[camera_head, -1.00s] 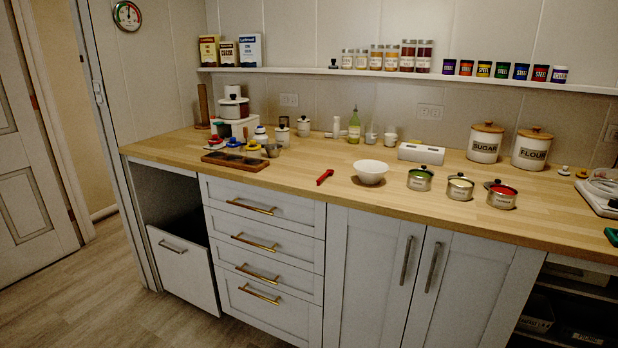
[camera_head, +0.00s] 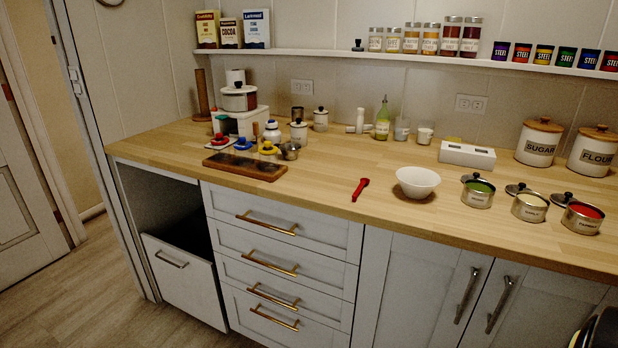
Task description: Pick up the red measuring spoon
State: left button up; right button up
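The red measuring spoon (camera_head: 360,189) lies flat on the wooden counter (camera_head: 325,215), left of a white bowl (camera_head: 418,182) and apart from it. Its handle end points toward the counter's front edge. Nothing covers it. No fingers of my left or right gripper show in the view. A dark rounded shape at the lower right corner may be part of my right arm, but I cannot tell.
Several open tins (camera_head: 478,193) with lids propped at their rims stand right of the bowl. A dark wooden tray (camera_head: 245,166) sits at left. Counter around the spoon is clear. Drawers are below; a lower bin front (camera_head: 185,278) stands slightly out.

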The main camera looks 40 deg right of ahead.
aim_at(364, 180)
jog(key=z, duration=0.3)
jog(key=i, duration=0.95)
jog(key=z, duration=0.7)
